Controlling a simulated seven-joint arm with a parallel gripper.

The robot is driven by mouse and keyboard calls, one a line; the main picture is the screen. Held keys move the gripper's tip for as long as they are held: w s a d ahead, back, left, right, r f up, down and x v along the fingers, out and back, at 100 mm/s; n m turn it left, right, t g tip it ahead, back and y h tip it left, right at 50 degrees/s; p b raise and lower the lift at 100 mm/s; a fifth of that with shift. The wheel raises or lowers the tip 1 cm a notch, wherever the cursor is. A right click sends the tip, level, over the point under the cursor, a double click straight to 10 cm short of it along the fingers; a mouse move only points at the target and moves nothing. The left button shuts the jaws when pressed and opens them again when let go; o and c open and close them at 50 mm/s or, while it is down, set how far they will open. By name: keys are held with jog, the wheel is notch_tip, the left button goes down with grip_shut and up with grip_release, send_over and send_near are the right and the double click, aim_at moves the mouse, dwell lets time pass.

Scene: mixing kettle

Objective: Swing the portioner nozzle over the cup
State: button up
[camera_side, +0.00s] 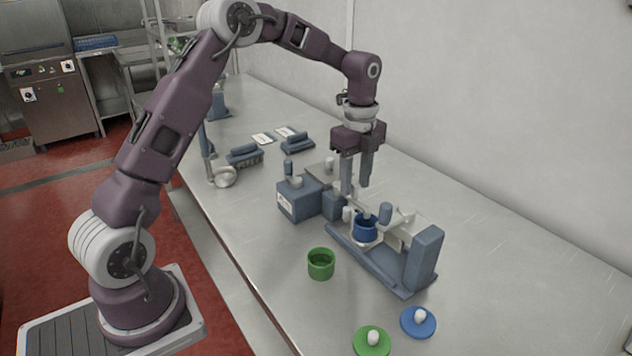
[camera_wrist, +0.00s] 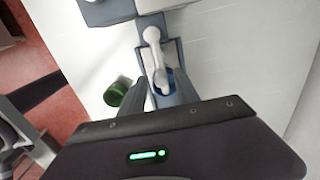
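My gripper (camera_side: 356,189) points down above the blue-grey stand, with a gap between its fingers. In the wrist view my gripper (camera_wrist: 167,90) is open. A pale arm with rounded ends (camera_wrist: 152,36), likely the portioner nozzle, reaches toward the space between the fingers; I cannot tell if they touch it. A blue cup (camera_side: 364,231) sits on the stand's base below and beside the fingers. It partly shows in the wrist view (camera_wrist: 172,76), mostly covered by the pale arm. A green cup (camera_side: 320,264) stands on the table, apart from the stand; it also shows in the wrist view (camera_wrist: 115,94).
The stand's tall post (camera_side: 424,260) rises right of the blue cup. A blue-grey box (camera_side: 299,201) stands close on the left. Green (camera_side: 371,343) and blue (camera_side: 418,324) lids with white knobs lie in front. A ladle (camera_side: 222,177) is farther left. The table's right side is clear.

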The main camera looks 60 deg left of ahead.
notch_tip(320, 180, up, 12)
jog(key=shift+r, duration=0.2)
dwell(0.6)
